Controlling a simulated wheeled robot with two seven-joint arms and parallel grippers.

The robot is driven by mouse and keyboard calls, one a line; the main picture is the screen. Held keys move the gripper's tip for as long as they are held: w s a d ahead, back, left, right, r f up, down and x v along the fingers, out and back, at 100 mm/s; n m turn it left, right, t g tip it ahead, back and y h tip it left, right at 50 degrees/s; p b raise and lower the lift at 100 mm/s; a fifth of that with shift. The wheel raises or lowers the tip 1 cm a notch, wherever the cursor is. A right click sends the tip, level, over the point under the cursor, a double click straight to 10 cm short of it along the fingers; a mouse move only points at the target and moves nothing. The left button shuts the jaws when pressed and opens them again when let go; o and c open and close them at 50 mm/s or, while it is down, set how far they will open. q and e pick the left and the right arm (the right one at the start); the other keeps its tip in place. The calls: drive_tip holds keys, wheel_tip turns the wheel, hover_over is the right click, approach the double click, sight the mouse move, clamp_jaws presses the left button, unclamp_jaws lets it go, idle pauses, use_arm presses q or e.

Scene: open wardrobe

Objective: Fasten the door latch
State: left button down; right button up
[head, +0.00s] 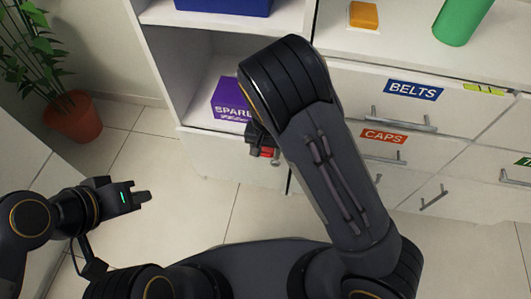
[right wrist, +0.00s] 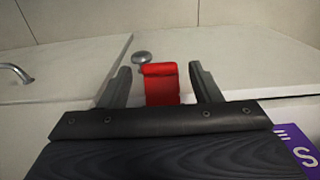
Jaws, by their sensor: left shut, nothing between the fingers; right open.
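The red latch (right wrist: 162,86) shows in the right wrist view between the two fingers of my right gripper (right wrist: 161,78). The fingers are open, with a gap visible on each side of it. A round metal knob (right wrist: 141,57) sits just beyond the latch, to its left. The latch's near end is hidden behind the gripper body. In the head view, a small red part of the latch (head: 267,153) shows beside my right gripper (head: 258,146), largely hidden by my arm. My left gripper (head: 138,197) is shut and empty over the floor at left.
A purple box marked SPARE (head: 229,102) stands in the open compartment. Drawers labelled BELTS (head: 413,90) and CAPS (head: 384,136) with bar handles are at right. A potted plant (head: 75,117) stands at upper left. The tiled floor between is clear.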

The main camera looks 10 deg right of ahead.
drive_tip(key=shift+f, duration=0.6)
drive_tip(key=c, duration=1)
